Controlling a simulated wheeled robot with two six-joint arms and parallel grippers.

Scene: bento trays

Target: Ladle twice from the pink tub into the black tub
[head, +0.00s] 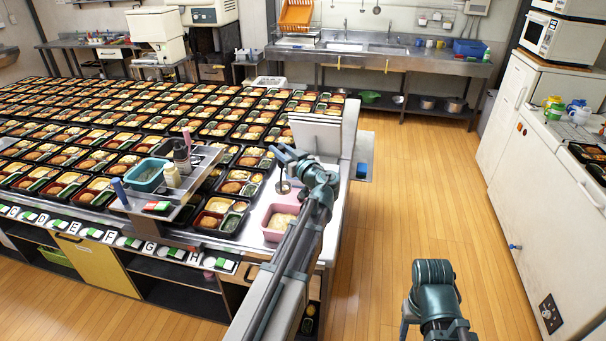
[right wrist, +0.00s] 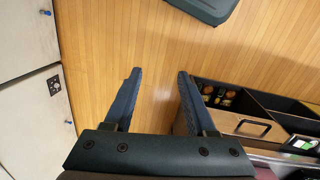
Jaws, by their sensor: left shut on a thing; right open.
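The pink tub (head: 268,234) stands at the front right corner of the bento table, with pale yellow food in it. My left gripper (head: 281,158) is shut on the ladle (head: 282,187), whose dark handle hangs down with the bowl just above and behind the pink tub. Whether the ladle holds food is too small to tell. I cannot pick out the black tub for certain among the black trays; my left arm covers part of that corner. My right gripper (right wrist: 158,76) is open and empty over the wooden floor in the right wrist view.
Rows of filled black bento trays (head: 110,142) cover the table. A raised metal shelf (head: 190,185) with a teal bin (head: 147,174) and bottles stands left of the pink tub. A stack of pale boards (head: 315,135) stands behind my left gripper. The floor on the right is clear.

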